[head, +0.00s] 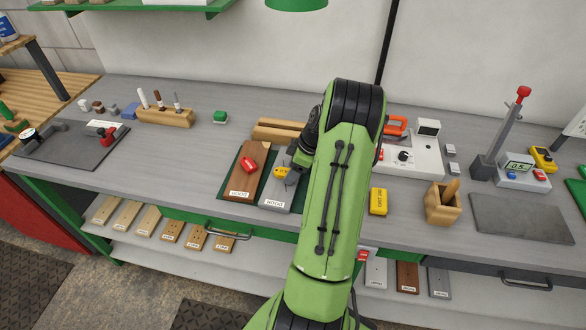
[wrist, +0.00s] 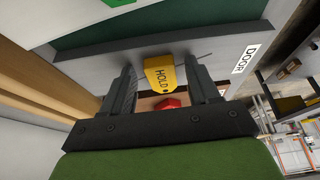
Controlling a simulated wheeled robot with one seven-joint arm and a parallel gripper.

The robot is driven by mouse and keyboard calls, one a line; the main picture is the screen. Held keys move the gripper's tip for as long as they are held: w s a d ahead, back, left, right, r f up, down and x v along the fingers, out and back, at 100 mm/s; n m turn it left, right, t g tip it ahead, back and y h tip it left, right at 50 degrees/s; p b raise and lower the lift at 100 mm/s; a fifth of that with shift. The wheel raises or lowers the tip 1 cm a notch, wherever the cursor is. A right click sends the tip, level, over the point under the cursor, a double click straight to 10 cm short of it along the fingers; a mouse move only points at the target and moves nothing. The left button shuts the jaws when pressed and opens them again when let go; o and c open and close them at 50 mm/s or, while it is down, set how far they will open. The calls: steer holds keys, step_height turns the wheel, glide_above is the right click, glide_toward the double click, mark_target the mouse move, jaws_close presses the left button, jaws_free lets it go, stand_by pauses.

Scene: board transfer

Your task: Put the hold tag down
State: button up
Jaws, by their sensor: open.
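The hold tag (wrist: 158,79) is yellow with black HOLD lettering and a thin dark string. In the wrist view it lies between my two fingers, with gaps on both sides, against the grey board (wrist: 92,68). The tag (head: 281,171) also shows in the head view, on the grey board (head: 276,196) just below my fingers. My gripper (wrist: 160,72) is open around the tag. In the head view my gripper (head: 294,168) is partly hidden by my own arm. Whether the tag fully rests on the board is hard to tell.
A brown board (head: 240,178) with a red object (head: 249,161) lies left of the grey board. A wooden block (head: 280,130) is behind. A yellow box (head: 378,201), a wooden holder (head: 443,204) and a white device (head: 412,155) stand to the right.

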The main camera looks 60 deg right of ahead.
steer(key=shift+r, duration=0.2)
steer(key=p+v, duration=0.2)
steer(key=v, duration=1)
steer(key=w+a+r+h, duration=0.15)
steer(key=a+r, duration=0.25)
steer(key=a, duration=0.4)
steer(key=w+a+r+m, duration=0.1)
steer(key=w+a+r, duration=0.15)
steer(key=a, duration=0.45)
steer(key=w+a+r, duration=0.2)
steer(key=a+r, duration=0.3)
steer(key=a, duration=0.3)
steer(key=s+a+m+t, duration=0.1)
steer(key=s+a+m, duration=0.2)
steer(key=s+a, duration=1)
steer(key=shift+s+a+m+t, duration=0.25)
steer(key=shift+a+m+t, duration=0.05)
steer(key=shift+a, duration=0.45)
steer(key=shift+r, duration=0.15)
